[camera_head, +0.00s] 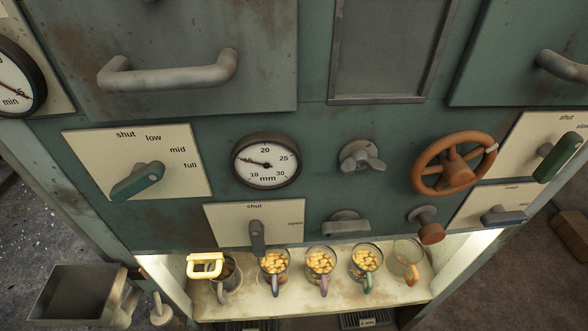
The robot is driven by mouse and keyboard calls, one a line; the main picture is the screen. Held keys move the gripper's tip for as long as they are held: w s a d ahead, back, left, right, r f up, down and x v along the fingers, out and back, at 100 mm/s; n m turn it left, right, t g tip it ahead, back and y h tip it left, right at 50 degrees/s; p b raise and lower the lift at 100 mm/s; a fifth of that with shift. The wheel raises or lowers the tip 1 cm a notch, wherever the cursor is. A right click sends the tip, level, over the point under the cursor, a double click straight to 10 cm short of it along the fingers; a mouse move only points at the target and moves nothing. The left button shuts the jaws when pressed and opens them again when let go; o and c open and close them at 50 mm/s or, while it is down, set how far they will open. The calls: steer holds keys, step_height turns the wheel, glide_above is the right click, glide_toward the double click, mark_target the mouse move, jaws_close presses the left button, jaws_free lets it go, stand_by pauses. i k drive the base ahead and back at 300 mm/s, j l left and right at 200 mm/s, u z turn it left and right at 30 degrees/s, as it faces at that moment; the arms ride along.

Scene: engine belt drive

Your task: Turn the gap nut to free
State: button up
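A grey wing-shaped nut (361,157) on a round base sits on the green panel, right of the mm dial; it looks like the gap nut. I see no readable "free" mark beside it. The round dial (266,161) is marked in mm, and its needle points left, near 15. A second grey knob (346,224) with a flat bar sits below the nut, its bar roughly level. My gripper is not in view, and nothing touches the nut.
An orange handwheel (454,164) and a small orange-ended crank (427,226) stand out to the right. Lever plates (142,173) (258,222) are to the left. Several glass mugs (320,262) stand on the lit shelf below, with a yellow bracket-like piece (205,265) at the left.

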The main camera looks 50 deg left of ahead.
mark_target(359, 159)
steer(key=u, duration=0.45)
steer(key=k+u, duration=0.15)
steer(key=u, duration=0.3)
steer(key=j+u, duration=0.1)
steer(key=u, duration=0.35)
steer(key=j+z, duration=0.1)
steer(key=j, duration=0.1)
